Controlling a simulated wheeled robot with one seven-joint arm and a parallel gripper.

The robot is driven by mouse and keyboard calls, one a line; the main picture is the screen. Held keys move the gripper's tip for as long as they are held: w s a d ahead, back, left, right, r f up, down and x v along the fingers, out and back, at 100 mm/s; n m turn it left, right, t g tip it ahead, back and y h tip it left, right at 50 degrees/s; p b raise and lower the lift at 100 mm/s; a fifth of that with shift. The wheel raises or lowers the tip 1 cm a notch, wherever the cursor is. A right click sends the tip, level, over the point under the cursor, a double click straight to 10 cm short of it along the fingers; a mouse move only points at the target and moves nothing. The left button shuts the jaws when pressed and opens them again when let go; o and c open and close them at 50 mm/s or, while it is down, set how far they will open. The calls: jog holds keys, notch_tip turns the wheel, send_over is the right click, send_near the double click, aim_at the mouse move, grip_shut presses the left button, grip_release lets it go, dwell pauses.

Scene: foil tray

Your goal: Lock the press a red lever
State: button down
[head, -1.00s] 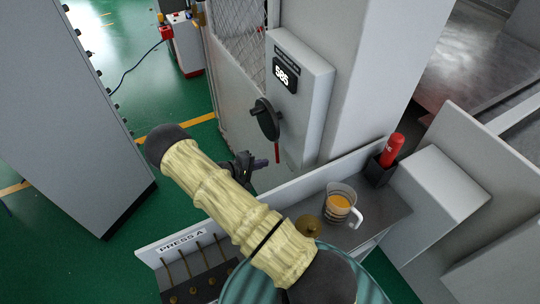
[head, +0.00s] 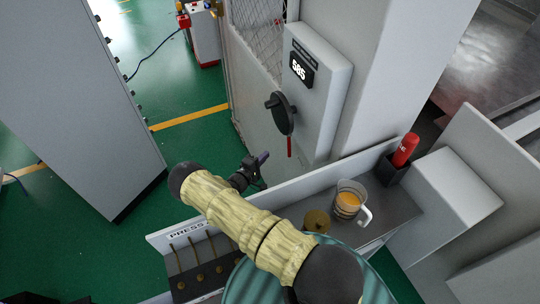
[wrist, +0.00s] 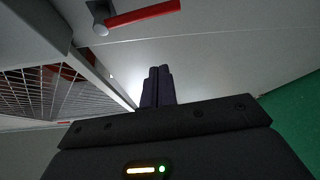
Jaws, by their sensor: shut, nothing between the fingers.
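The red lever (head: 289,146) hangs straight down below a black rotary handle (head: 281,112) on a grey box with a "585" display. In the wrist view the red lever (wrist: 145,14) runs across the top edge from a grey pivot. My gripper (head: 264,157) is to the left of and slightly below the lever in the head view, apart from it. In the wrist view my gripper (wrist: 158,72) has its dark fingers together, with nothing between them, pointing at a pale panel. My arm covers part of the press A shelf.
A mesh guard (wrist: 52,90) stands left of the fingers in the wrist view. A grey cabinet (head: 75,100) stands left, with green floor between.

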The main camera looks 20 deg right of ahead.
jog(key=b+x, duration=0.3)
jog(key=x, duration=0.6)
jog(key=shift+s+d+r+p, duration=0.1)
jog(key=shift+s+d+p, duration=0.05)
jog(key=shift+s+p, duration=0.5)
jog(key=shift+s+d+r+p, duration=0.1)
jog(key=shift+s+r+p, duration=0.05)
jog(key=shift+s+p, duration=0.5)
jog(key=shift+s+d+r+p, duration=0.1)
jog(key=shift+s+d+p, duration=0.05)
jog(key=shift+s+p, duration=0.5)
jog(key=shift+s+r+n+g+y+p, duration=0.1)
jog(key=shift+s+n+g+y+p, duration=0.2)
jog(key=shift+s+n+p, duration=0.25)
jog(key=shift+a, duration=0.1)
